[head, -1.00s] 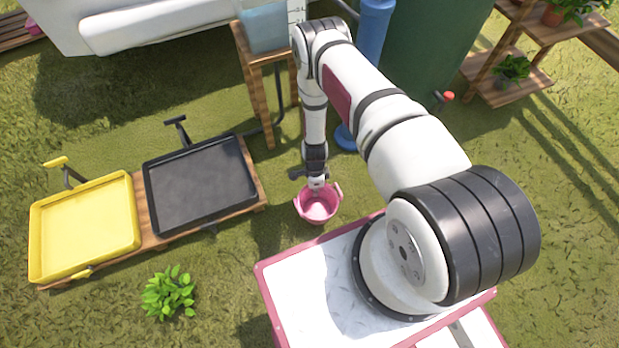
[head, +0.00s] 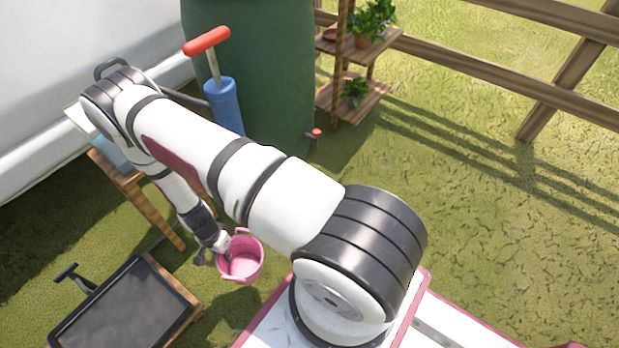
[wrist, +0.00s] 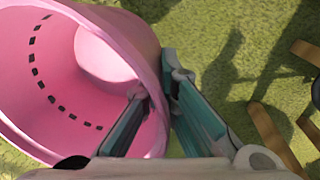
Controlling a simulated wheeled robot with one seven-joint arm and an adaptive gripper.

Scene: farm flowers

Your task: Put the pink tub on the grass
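The pink tub (head: 241,266) hangs upright at the end of my arm in the head view, just left of my base. In the wrist view the tub (wrist: 45,75) fills the left side, with its empty inside and a row of dark marks showing. My gripper (wrist: 159,88) has one finger inside the tub and one outside, with the rim pinched between them. In the head view my gripper (head: 217,250) is at the tub's left rim. The grass (head: 480,240) is wide and open at the right; it also shows below the tub in the wrist view (wrist: 215,50).
A black tray (head: 125,315) on a wooden stand is at lower left. A wooden table (head: 150,210) stands behind my forearm. A blue pump (head: 222,105) with a red handle stands by a green tank (head: 265,70). A plant shelf (head: 350,85) and wooden fence (head: 480,70) are behind.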

